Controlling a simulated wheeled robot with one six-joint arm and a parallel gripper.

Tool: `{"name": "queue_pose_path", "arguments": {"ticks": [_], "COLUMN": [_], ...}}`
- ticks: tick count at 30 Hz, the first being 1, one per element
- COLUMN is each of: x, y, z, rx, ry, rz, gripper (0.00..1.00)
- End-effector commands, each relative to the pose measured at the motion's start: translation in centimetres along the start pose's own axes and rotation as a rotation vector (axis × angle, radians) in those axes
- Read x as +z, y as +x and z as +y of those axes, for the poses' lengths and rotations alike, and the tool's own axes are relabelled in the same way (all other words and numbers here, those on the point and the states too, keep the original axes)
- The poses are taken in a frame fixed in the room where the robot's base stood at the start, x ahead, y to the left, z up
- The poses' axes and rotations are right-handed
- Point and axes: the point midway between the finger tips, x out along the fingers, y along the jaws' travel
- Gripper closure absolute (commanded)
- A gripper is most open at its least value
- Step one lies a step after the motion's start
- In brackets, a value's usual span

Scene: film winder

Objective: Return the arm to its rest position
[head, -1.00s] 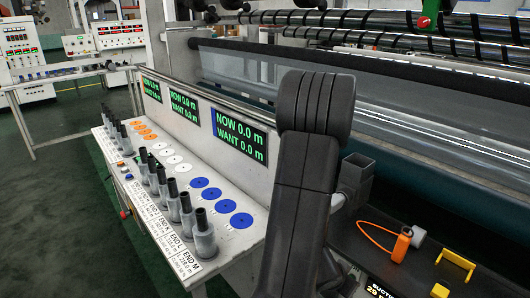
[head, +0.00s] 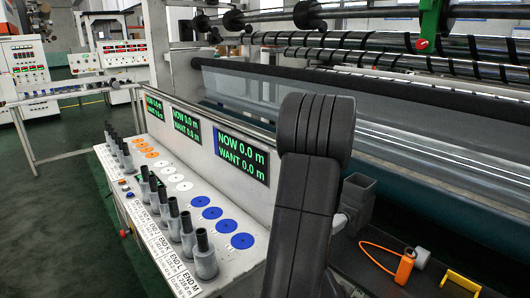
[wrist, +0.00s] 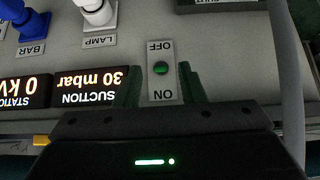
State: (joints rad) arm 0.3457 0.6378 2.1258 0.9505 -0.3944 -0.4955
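My arm (head: 308,180) stands upright and dark in the middle of the head view. My gripper does not show there. In the wrist view, the two dark fingers of my gripper (wrist: 161,82) are apart, with nothing seen held between them. Behind the gap is a switch plate (wrist: 161,70) marked ON and OFF, with a green round part. The picture is upside down. Whether the fingers touch the panel cannot be told.
A SUCTION display (wrist: 88,87) reads 30 mbar, beside white and blue knobs. A grey cable (wrist: 287,70) runs at the right. A bench (head: 218,268) with several grey posts and discs stands left of my arm.

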Motion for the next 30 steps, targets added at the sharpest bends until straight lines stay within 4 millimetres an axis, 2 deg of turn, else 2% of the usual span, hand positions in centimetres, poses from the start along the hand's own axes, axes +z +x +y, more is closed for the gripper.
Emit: {"name": "queue_pose_path", "arguments": {"ticks": [1, 3, 15, 16, 18, 30], "x": [-0.4, -0.4, -0.4, -0.2, 0.5, 0.4], "y": [-1.5, -3.0, -10.8, -11.0, -8.2, -0.3], "z": [-0.1, -0.1, 0.0, 0.0, 0.1, 0.0], "rx": [-0.002, -0.002, -0.002, -0.001, 0.003, 0.001], "ry": [0.000, -0.001, -0.001, -0.001, 0.001, 0.000], "rz": [0.001, 0.001, 0.001, 0.000, -0.002, -0.002], "gripper": [0.64, 0.64, 0.64, 0.64, 0.64, 0.64]}}
